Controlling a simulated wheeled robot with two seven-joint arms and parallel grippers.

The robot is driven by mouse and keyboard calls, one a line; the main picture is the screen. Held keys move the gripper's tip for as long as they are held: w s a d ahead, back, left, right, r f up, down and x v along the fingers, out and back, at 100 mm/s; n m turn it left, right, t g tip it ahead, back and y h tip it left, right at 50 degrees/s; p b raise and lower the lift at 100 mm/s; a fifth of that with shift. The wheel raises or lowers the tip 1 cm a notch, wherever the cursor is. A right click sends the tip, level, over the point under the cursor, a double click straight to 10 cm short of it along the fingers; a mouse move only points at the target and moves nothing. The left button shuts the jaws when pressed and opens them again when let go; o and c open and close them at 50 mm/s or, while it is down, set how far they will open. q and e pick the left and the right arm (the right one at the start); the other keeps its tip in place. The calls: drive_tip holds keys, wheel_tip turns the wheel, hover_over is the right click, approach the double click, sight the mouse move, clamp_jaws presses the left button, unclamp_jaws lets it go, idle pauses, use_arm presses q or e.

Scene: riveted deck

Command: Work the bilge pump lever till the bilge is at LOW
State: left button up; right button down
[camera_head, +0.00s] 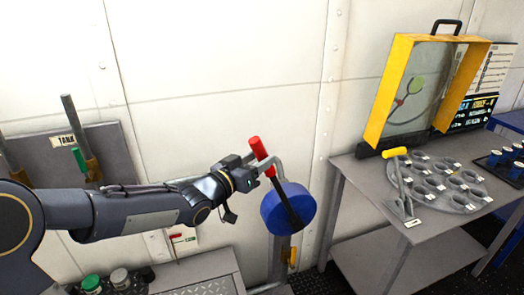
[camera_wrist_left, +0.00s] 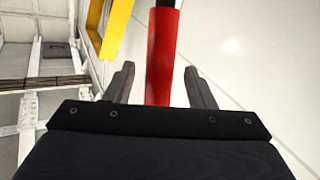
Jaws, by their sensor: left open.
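The pump lever has a red grip (camera_head: 258,148) on a dark shaft, tilted in front of a round blue pump body (camera_head: 277,209) by the white wall. My left gripper (camera_head: 268,171) is open at the lever, just below the red grip's upper part in the head view. In the left wrist view the red grip (camera_wrist_left: 163,55) stands between the two spread fingers (camera_wrist_left: 161,88), nearer the left one; I cannot tell if either touches it. A small plate (camera_head: 182,238) with red and green marks is low on the wall, partly hidden and too small to read. My right gripper is out of view.
A grey panel marked TANK (camera_head: 107,148) is at the left. Bottles (camera_head: 91,283) stand at the lower left.

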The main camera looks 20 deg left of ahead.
use_arm(q)
drive_tip(key=shift+x, duration=2.2)
clamp_jaws()
